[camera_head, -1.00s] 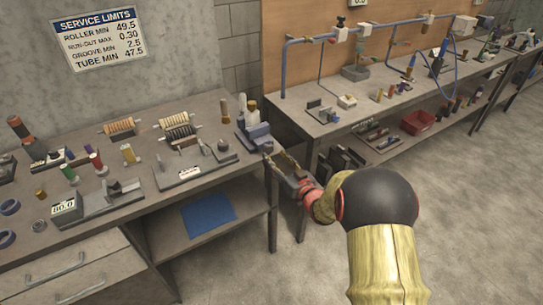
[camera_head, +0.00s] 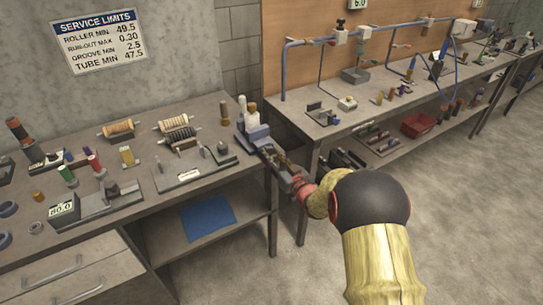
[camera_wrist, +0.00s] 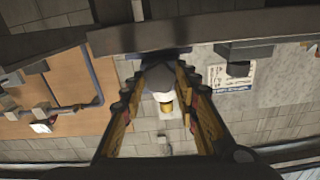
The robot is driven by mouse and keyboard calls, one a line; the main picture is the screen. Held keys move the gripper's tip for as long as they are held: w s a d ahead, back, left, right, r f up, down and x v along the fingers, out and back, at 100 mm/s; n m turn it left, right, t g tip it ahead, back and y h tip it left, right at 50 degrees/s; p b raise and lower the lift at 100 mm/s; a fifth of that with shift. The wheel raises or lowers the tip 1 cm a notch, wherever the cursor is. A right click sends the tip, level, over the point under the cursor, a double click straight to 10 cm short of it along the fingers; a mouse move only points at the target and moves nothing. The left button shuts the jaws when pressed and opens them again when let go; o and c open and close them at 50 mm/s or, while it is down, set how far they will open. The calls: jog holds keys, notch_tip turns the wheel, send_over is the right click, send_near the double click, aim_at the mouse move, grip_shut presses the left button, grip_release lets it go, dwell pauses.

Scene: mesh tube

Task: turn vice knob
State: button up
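The blue-grey vice (camera_head: 258,134) stands at the right front corner of the left workbench. My gripper (camera_head: 266,153) reaches in from the right, its fingertips close to the vice's near side. In the wrist view the two fingers of my gripper (camera_wrist: 160,72) stand apart. A dark rounded part, seemingly the vice knob (camera_wrist: 158,62), shows between or just beyond the tips. I cannot tell whether either finger touches it. In the head view the knob is hidden by the fingers.
A white and amber bottle (camera_head: 252,112) stands just behind the vice. Spools and a fixture plate (camera_head: 195,167) lie on the left bench (camera_head: 165,205). A second bench (camera_head: 320,128) with blue piping is to the right, across a narrow gap.

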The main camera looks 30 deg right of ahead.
jog(key=c, duration=0.5)
jog(key=shift+c, duration=0.2)
jog(key=m+p, duration=0.2)
jog(key=m, duration=0.1)
jog(key=shift+r+m, duration=0.1)
jog(key=shift+m, duration=0.2)
jog(key=m+p, duration=0.2)
jog(key=shift+m, duration=0.4)
jog(key=m+p, duration=0.2)
jog(key=m, duration=0.3)
jog(key=shift+p, duration=0.4)
jog(key=shift+d+m+p, duration=0.1)
jog(key=shift+m+p, duration=0.7)
jog(key=shift+m, duration=1.1)
jog(key=o, duration=1.2)
jog(key=shift+f, duration=0.2)
jog(key=shift+c, duration=0.2)
